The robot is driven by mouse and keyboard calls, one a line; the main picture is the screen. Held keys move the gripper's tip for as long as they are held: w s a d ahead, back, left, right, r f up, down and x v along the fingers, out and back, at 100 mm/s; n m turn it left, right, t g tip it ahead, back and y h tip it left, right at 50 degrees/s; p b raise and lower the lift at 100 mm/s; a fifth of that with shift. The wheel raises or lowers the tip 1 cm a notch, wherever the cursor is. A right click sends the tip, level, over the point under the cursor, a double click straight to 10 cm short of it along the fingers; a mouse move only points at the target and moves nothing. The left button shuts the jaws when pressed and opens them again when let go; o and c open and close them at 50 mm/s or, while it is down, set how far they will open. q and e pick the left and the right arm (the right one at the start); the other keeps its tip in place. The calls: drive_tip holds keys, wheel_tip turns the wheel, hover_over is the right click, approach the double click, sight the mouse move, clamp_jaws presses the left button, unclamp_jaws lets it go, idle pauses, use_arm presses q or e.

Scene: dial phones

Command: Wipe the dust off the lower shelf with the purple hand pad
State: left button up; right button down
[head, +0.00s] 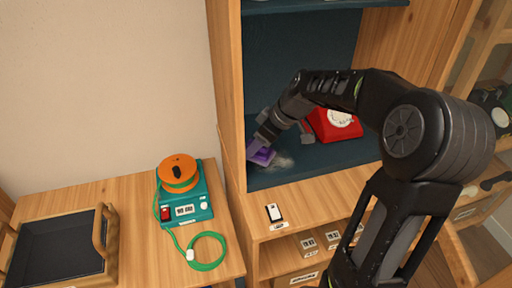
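The purple hand pad (262,154) is at the left end of the dark teal lower shelf (322,161), near its front edge. My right gripper (264,142) reaches down to it from the right and appears shut on it. The pad looks to be at the shelf surface, but exact contact is hard to tell. A pale dust patch (285,162) lies on the shelf just right of the pad. My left gripper is not in view.
A red dial phone (337,124) stands on the shelf behind my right arm. Wooden cabinet side (230,90) bounds the shelf on the left. A small white device (273,213) lies on the ledge below. An orange and teal device (186,205) and dark tray (60,248) stand on the left table.

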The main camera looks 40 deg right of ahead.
drive_tip(key=shift+s+d, duration=0.2)
drive_tip(key=shift+d, duration=0.45)
drive_tip(key=shift+s+d+r, duration=0.1)
drive_tip(key=shift+s+d, duration=0.2)
drive_tip(key=shift+d, duration=0.25)
drive_tip(key=shift+d, duration=0.1)
drive_tip(key=shift+s+d+b, duration=0.3)
drive_tip(key=shift+d+b, duration=0.25)
drive_tip(key=shift+d, duration=0.3)
drive_tip(key=shift+s+d, duration=0.35)
drive_tip(key=shift+d, duration=0.55)
drive_tip(key=shift+d, duration=0.1)
drive_tip(key=shift+s+d+r+b, duration=0.1)
drive_tip(key=shift+s+d+b, duration=0.2)
drive_tip(key=shift+d, duration=0.5)
drive_tip(key=shift+s+d+r+b, duration=0.15)
drive_tip(key=shift+s+d, duration=0.15)
drive_tip(key=shift+d, duration=0.5)
drive_tip(key=shift+f, duration=0.1)
